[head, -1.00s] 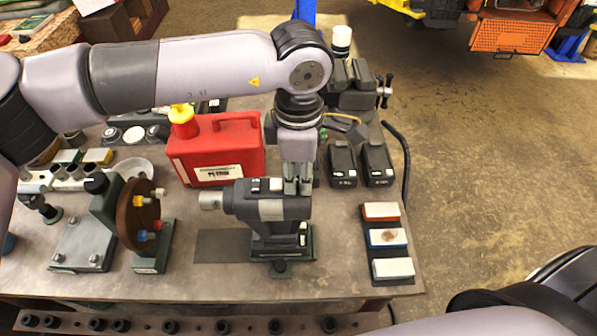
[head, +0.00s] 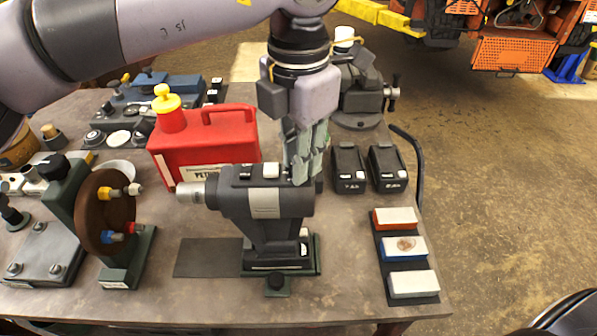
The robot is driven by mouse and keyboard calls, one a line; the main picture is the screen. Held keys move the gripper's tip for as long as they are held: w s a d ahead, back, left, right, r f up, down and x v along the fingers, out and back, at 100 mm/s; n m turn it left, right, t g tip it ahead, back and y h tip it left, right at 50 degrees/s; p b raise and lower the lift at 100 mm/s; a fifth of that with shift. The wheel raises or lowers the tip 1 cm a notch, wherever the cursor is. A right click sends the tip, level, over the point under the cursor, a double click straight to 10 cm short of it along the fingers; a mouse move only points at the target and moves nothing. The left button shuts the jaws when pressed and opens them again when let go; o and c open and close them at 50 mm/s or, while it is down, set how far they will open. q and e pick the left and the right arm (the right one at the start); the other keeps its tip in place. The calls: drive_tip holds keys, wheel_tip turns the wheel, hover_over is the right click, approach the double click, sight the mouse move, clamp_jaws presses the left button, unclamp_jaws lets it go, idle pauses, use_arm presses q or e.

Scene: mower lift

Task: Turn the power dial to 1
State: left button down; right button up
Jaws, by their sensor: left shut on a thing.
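A dark grey drill-like power tool (head: 268,205) stands upright in a dock on the workbench, with its silver chuck pointing left. A light switch and a dark one show on its top. My left gripper (head: 301,176) points down at the rear right end of the tool's top. Its fingers are shut on the power dial there, which they mostly hide. I cannot read any dial number. My right gripper is out of view.
A red petrol can (head: 205,150) stands close behind the tool. Two black batteries (head: 387,168) and sharpening stones (head: 405,248) lie to the right. A disc with coloured bits (head: 108,215) stands left. A vise (head: 362,95) is behind.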

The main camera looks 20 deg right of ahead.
use_arm(q)
drive_tip(key=n+b, duration=0.4)
drive_tip(key=n, duration=0.1)
drive_tip(key=shift+f+n+b, duration=0.2)
drive_tip(key=shift+n+b, duration=0.1)
drive_tip(key=n+b, duration=0.2)
drive_tip(key=n, duration=0.1)
drive_tip(key=shift+r, duration=0.1)
drive_tip(key=shift+r+n+b, duration=0.1)
drive_tip(key=shift+n+b, duration=0.4)
drive_tip(key=shift+n, duration=0.7)
drive_tip(key=c, duration=1.4)
unclamp_jaws()
drive_tip(key=shift+d, duration=0.1)
drive_tip(key=shift+c, duration=0.2)
drive_tip(key=shift+r, duration=4)
